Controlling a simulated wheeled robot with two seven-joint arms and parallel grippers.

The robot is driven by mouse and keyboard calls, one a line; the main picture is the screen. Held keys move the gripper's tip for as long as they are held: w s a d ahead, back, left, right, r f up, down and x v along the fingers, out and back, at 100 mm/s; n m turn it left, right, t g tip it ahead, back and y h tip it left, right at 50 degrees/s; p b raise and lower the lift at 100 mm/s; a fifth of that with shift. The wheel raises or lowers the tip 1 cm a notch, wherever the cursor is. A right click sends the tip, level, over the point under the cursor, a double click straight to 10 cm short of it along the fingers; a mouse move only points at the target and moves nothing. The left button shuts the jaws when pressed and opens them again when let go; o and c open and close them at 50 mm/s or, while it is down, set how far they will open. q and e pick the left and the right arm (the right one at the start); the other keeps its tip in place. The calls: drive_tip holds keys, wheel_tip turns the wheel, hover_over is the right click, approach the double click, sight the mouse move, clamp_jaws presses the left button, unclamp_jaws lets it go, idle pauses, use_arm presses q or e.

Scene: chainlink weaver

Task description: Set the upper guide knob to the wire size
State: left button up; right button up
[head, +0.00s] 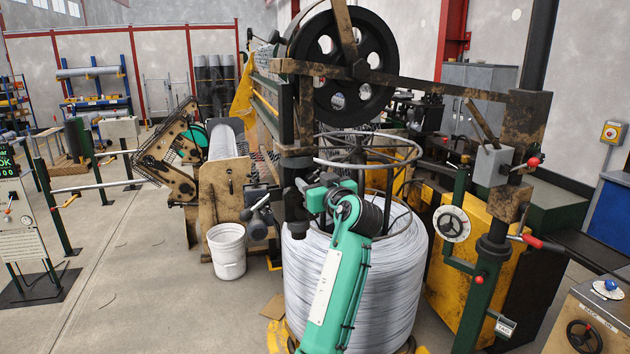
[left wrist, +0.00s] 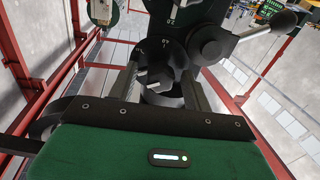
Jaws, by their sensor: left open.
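My left gripper (left wrist: 162,66) is open in the left wrist view, with one finger on each side of a small black knob (left wrist: 158,78). I cannot tell whether the fingers touch it. The knob sits in front of a round black dial plate (left wrist: 147,47) with white marks, too small to read. In the head view my teal left arm reaches up from the bottom middle, and the left gripper (head: 276,212) is at the dark knob assembly (head: 257,222) left of the wire coil. The knob itself cannot be made out there. My right gripper is not in view.
In the head view a white bucket (head: 227,252) stands below the assembly and a large wire coil (head: 400,270) stands beside my arm. The floor at left is mostly clear.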

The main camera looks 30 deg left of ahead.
use_arm(q)
drive_tip(key=shift+c, duration=0.2)
drive_tip(key=c, duration=0.9)
drive_tip(key=shift+m, duration=0.3)
drive_tip(key=shift+m+b, duration=0.3)
drive_tip(key=shift+m, duration=0.6)
drive_tip(key=m, duration=0.2)
drive_tip(key=shift+m, duration=0.4)
drive_tip(key=m, duration=0.3)
drive_tip(key=shift+r+m+t+p, duration=0.1)
drive_tip(key=shift+m+t+p, duration=0.2)
drive_tip(key=shift+p, duration=0.05)
drive_tip(key=shift+m+p, duration=0.55)
drive_tip(key=shift+m, duration=1.05)
